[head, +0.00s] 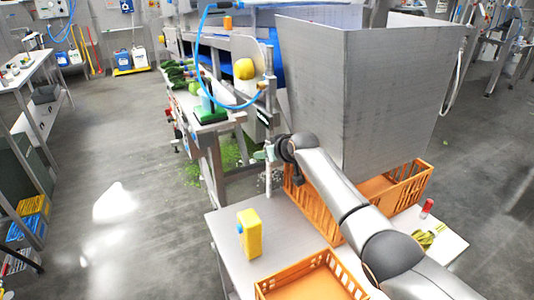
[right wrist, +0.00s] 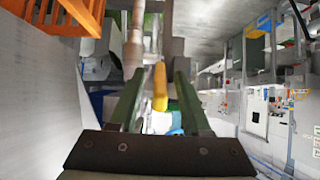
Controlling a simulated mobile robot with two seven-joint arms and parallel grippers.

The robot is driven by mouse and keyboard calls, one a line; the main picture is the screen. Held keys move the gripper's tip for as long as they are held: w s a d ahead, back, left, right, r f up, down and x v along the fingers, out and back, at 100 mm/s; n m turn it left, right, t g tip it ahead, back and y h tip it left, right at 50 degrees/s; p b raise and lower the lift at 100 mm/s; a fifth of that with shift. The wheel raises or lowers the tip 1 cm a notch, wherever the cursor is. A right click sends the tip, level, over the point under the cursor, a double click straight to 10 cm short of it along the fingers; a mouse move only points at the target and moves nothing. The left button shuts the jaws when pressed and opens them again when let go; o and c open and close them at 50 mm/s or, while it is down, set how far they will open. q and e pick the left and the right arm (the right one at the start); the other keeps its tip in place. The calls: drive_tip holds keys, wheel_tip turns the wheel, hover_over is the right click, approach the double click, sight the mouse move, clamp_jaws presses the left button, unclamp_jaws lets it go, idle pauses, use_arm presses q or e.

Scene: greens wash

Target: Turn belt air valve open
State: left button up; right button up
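An upright metal pipe (head: 269,105) stands at the near end of the belt machine, with a blue hose (head: 222,92) arching beside it. The pipe also shows in the right wrist view (right wrist: 135,42). The valve handle cannot be made out clearly in the head view. My right gripper (head: 269,153) is beside the lower part of this pipe. In the right wrist view its two fingers (right wrist: 160,75) are apart. A yellow elongated piece (right wrist: 160,88) shows between them; I cannot tell whether it is the valve handle or something farther back. My left gripper is not in view.
A large grey metal hopper (head: 385,90) stands right of the pipe, above an orange crate (head: 405,185). A yellow bottle (head: 250,233) and another orange crate (head: 325,268) are on the near table (head: 222,222). Open floor (head: 120,150) lies to the left.

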drive_tip(key=shift+s+r, duration=0.1)
drive_tip(key=shift+r, duration=0.05)
drive_tip(key=shift+v, duration=1.2)
drive_tip(key=v, duration=0.9)
drive_tip(key=shift+s+d+r, duration=0.15)
drive_tip(key=shift+s, duration=0.2)
